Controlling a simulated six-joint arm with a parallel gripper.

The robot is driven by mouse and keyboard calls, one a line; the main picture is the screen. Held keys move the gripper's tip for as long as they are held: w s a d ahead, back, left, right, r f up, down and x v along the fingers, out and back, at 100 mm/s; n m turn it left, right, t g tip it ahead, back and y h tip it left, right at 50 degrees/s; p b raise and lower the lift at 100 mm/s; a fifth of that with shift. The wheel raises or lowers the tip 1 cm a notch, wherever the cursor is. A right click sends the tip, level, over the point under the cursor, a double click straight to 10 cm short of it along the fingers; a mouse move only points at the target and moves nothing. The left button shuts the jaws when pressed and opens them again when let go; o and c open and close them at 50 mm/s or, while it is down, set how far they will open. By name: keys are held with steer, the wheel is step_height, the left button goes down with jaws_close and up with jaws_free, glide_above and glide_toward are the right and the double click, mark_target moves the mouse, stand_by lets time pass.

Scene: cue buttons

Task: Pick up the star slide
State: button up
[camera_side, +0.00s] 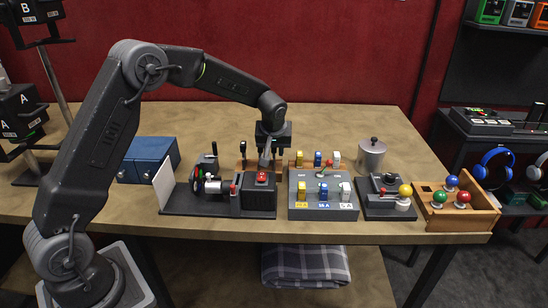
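I cannot make out a star on anything, so I cannot tell which thing is the star slide. A black device (217,205) on the table has a white upright card (163,186) at its left end, a small wheeled or lensed part (212,184) in its middle and a box with a red button (262,177) at its right. A black-handled piece (243,150) stands behind it, by a wooden rack (240,165). My gripper (265,163) points down just behind and above the red-button box. Its fingers are small and dark; their opening and any held thing are unclear.
Right of the device stand a grey switch panel (320,211) with coloured switches, a lever box (384,209) with a yellow ball, and a wooden tray (487,217) with coloured balls. A metal canister (371,156) and blue box (150,158) stand behind. The table front is narrow.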

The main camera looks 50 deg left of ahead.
steer(key=shift+c, duration=0.2)
jaws_close()
steer(key=shift+r, duration=0.1)
step_height(320, 180, up, 10)
stand_by(0.5)
steer(key=shift+s, duration=0.1)
